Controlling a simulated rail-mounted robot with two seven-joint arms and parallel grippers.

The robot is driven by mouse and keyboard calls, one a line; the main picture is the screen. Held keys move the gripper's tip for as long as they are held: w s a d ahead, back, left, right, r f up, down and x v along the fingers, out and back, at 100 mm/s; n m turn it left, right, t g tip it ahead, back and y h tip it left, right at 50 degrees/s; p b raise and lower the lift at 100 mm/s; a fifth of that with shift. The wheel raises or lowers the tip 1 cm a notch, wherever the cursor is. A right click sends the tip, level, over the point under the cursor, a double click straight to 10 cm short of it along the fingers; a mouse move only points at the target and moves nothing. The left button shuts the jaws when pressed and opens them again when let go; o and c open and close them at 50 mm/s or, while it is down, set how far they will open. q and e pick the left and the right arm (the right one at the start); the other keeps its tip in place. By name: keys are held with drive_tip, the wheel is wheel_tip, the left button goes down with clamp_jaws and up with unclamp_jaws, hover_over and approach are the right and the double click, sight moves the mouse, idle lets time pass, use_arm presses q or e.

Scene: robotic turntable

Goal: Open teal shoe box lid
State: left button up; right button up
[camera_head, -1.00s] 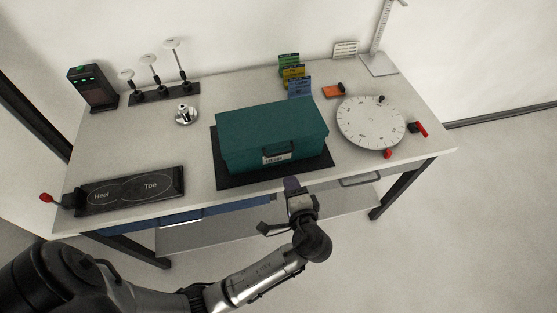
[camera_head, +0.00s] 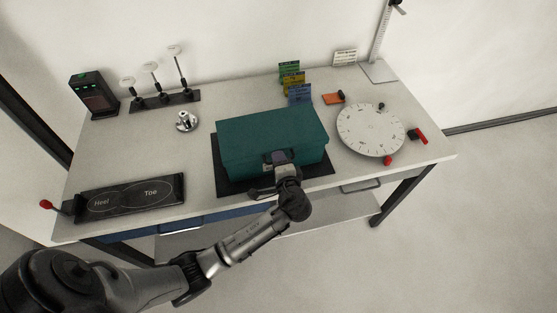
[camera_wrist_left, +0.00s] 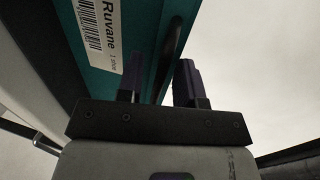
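The teal shoe box (camera_head: 270,138) sits on a black mat (camera_head: 228,184) in the middle of the table, with its lid down. My left gripper (camera_head: 278,158) is at the front face of the box, over the label and handle area. In the left wrist view, my left gripper (camera_wrist_left: 160,80) has its two dark fingers apart, with a dark handle bar (camera_wrist_left: 172,52) of the box between or just above them. The white label (camera_wrist_left: 102,32) shows on the teal box (camera_wrist_left: 140,25) there. Contact with the handle cannot be told. My right gripper is not in view.
A white round dial (camera_head: 370,130) with red parts is right of the box. Coloured cards (camera_head: 292,82) stand behind it. A Heel/Toe plate (camera_head: 130,197) lies front left, and a metal knob (camera_head: 186,121) is left of the box.

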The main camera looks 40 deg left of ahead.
use_arm(q)
drive_tip(key=shift+w+a, duration=0.1)
drive_tip(key=shift+a, duration=0.05)
drive_tip(key=shift+c, duration=0.2)
clamp_jaws()
idle(0.4)
